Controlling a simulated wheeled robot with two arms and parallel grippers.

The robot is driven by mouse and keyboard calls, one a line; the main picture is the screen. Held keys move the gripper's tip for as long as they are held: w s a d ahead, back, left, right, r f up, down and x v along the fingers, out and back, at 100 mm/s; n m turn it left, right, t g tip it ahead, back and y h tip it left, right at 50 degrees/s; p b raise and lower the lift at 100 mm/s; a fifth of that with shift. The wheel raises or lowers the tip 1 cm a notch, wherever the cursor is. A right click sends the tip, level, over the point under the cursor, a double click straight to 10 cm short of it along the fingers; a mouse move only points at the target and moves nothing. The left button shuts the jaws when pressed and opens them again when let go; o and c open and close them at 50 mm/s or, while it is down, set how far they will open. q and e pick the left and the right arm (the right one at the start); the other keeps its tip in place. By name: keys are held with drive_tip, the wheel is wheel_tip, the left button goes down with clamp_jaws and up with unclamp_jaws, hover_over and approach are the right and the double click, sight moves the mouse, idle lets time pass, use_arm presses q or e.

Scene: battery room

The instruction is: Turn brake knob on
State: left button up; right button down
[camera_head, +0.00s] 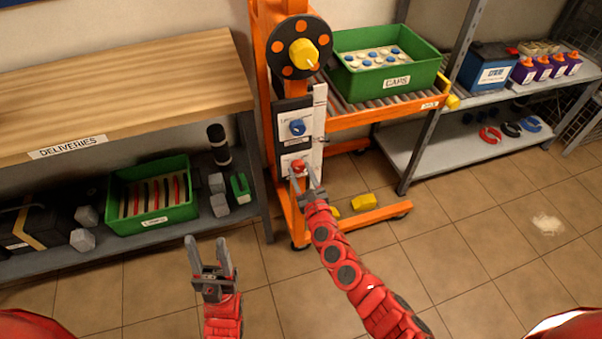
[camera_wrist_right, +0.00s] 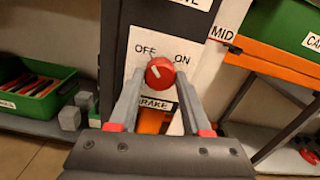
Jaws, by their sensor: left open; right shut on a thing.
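The red brake knob (camera_head: 298,166) sits low on the front panel of the orange lift frame. In the right wrist view the knob (camera_wrist_right: 160,72) is on a white plate (camera_wrist_right: 140,62) marked OFF at upper left, ON at upper right and BRAKE below. Its pale mark points up and left, towards OFF. My right gripper (camera_head: 305,177) is shut on the knob, one finger on each side. My left gripper (camera_head: 208,241) is open and empty, low in front of the left shelf, well apart from the panel.
A blue knob (camera_head: 297,127) and a yellow-hubbed black wheel (camera_head: 300,47) are above the brake knob. A green CAPS bin (camera_head: 386,86) stands on rollers to the right. The DELIVERIES bench (camera_head: 120,85) is at left. Yellow blocks (camera_head: 363,202) lie by the frame's foot.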

drive_tip(key=m+b, duration=0.1)
drive_tip(key=m, duration=0.3)
drive_tip(key=shift+f+b, duration=0.1)
drive_tip(key=shift+b, duration=0.2)
drive_tip(key=m+b, duration=0.1)
drive_tip(key=m, duration=0.3)
drive_tip(key=shift+m, duration=0.3)
drive_tip(key=m+b, duration=0.1)
drive_tip(key=m, duration=0.3)
drive_tip(key=shift+m+b, duration=0.35)
drive_tip(key=shift+m, duration=1.85)
drive_tip(key=shift+c, duration=1.7)
unclamp_jaws()
drive_tip(key=v, duration=1.7)
drive_tip(key=shift+s, duration=0.2)
